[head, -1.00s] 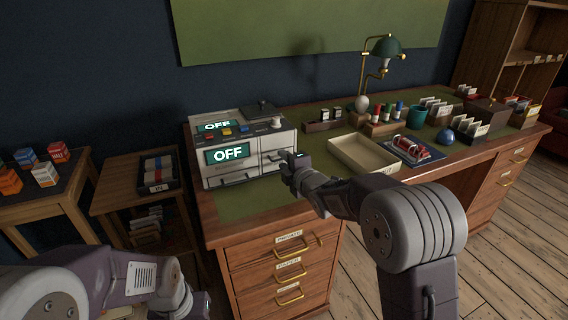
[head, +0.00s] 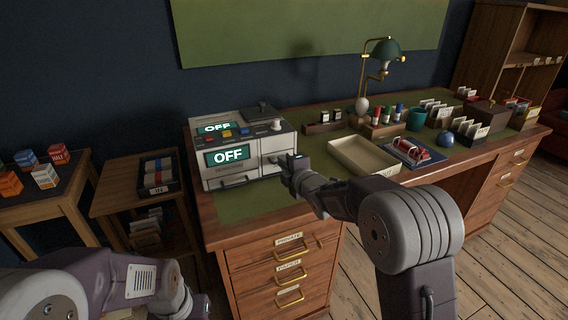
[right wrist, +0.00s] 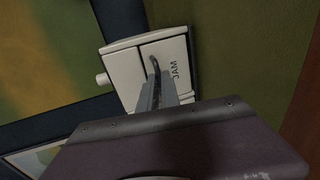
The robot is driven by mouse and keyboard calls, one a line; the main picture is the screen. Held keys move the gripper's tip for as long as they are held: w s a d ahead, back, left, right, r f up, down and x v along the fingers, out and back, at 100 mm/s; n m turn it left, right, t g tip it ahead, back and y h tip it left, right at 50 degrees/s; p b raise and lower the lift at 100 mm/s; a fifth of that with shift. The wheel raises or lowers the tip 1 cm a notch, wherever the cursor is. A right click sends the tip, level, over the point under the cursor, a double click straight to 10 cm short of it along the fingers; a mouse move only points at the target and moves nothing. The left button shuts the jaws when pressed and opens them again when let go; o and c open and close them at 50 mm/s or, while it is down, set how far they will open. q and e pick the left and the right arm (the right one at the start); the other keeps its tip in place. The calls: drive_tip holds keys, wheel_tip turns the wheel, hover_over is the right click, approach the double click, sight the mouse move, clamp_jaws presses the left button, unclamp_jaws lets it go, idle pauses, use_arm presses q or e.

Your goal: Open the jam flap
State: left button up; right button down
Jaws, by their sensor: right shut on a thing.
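The printing-machine-like box (head: 243,150) stands at the left end of the desk, with "OFF" on its front screen. Its jam flap (right wrist: 178,63), pale and marked "JAM", shows in the right wrist view with a dark handle (right wrist: 155,64). My right gripper (head: 286,162) is at the right part of the machine's front; it also shows in the right wrist view (right wrist: 155,82), shut on the handle. The gripper hides part of the flap in the head view, and I cannot tell whether the flap is ajar. My left gripper (head: 200,305) is low at the left, its jaws unclear.
A cream tray (head: 363,155) lies on the desk right of my right gripper. A lamp (head: 383,52), a teal cup (head: 416,119) and card boxes stand farther right. Side tables with small boxes stand left of the desk. Bare desk top shows before the machine.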

idle(0.9)
drive_tip(key=shift+f+b, duration=0.15)
drive_tip(key=shift+b, duration=0.15)
drive_tip(key=t+b, duration=0.1)
drive_tip(key=b, duration=0.2)
drive_tip(key=s+f+b, duration=0.1)
drive_tip(key=b, duration=0.3)
drive_tip(key=t+b, duration=0.1)
drive_tip(key=b, duration=0.2)
drive_tip(key=shift+s+d+f+t+y+b, duration=0.2)
drive_tip(key=shift+f+t+y+b, duration=0.1)
drive_tip(key=shift+y, duration=0.1)
drive_tip(key=shift+r, duration=0.3)
drive_tip(key=c, duration=1.6)
unclamp_jaws()
